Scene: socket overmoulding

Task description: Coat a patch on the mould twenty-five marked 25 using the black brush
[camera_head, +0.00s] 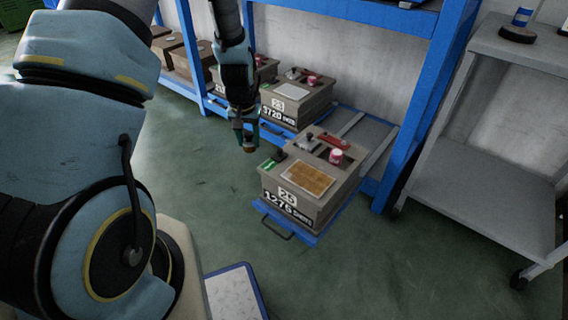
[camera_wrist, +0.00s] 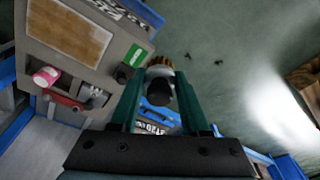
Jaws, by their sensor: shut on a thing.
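The mould twenty-five (camera_head: 300,201) is a grey-brown box marked 25 and "1276 SHOTS". It sits on a pulled-out blue tray, with a brownish-orange rectangular patch (camera_head: 308,179) on its top. The patch also shows at the upper left of the wrist view (camera_wrist: 68,30). My gripper (camera_head: 245,137) hangs in the air to the left of the mould, apart from it. In the wrist view its green fingers are shut on the black brush (camera_wrist: 160,82), whose brown bristles point away from my wrist. Most of the handle is hidden.
A pink-and-white cup (camera_head: 336,156), a small metal fitting and a black knob stand on the mould's top. Another mould marked 23 (camera_head: 296,103) sits behind on the blue rack (camera_head: 400,120). A grey trolley (camera_head: 480,190) stands at right. The green floor at front is mostly clear.

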